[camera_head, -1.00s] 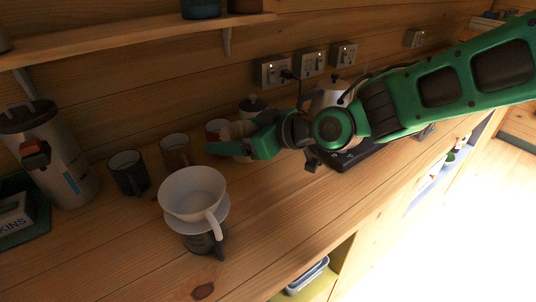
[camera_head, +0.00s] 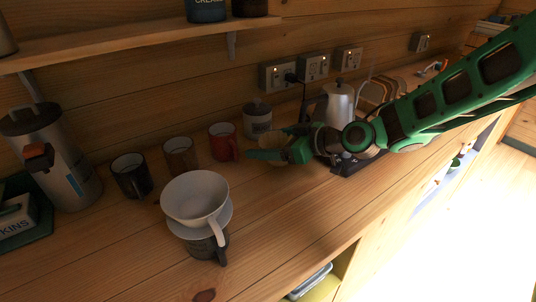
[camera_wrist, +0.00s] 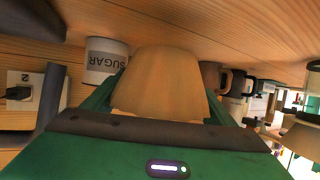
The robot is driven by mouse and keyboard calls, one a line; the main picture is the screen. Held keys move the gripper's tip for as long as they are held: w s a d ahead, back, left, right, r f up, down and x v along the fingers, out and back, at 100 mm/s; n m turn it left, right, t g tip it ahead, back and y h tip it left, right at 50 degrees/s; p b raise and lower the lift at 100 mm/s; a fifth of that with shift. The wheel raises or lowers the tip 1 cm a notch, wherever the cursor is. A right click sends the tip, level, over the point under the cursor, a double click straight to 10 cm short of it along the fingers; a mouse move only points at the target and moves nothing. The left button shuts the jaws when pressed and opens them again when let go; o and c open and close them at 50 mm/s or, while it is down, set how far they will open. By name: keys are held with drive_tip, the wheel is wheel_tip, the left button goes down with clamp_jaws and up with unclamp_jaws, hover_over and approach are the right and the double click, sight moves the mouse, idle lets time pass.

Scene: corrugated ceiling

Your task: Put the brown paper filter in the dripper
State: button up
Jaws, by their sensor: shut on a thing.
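The brown paper filter (camera_wrist: 160,82) is a tan, tapered cup that fills the middle of the wrist view, between my fingers. My gripper (camera_head: 274,154) is shut on it, above the counter just right of the red mug. In the head view the filter (camera_head: 274,144) is small and partly hidden by the green fingers. The white dripper (camera_head: 190,197) has a wide open top and a handle toward the front. It sits on a dark mug (camera_head: 207,247) near the counter's front. The filter is to the right of and behind the dripper, well apart from it.
A black mug (camera_head: 131,177), a brown mug (camera_head: 180,157) and a red mug (camera_head: 222,143) stand in a row behind the dripper. A sugar canister (camera_wrist: 103,62) and a kettle (camera_head: 338,104) stand near the wall. Counter right of the dripper is clear.

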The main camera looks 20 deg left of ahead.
sight(268, 165)
wheel_tip(268, 165, down, 4)
drive_tip(key=shift+r, duration=0.1)
drive_tip(key=o, duration=1)
drive_tip(key=shift+r, duration=0.1)
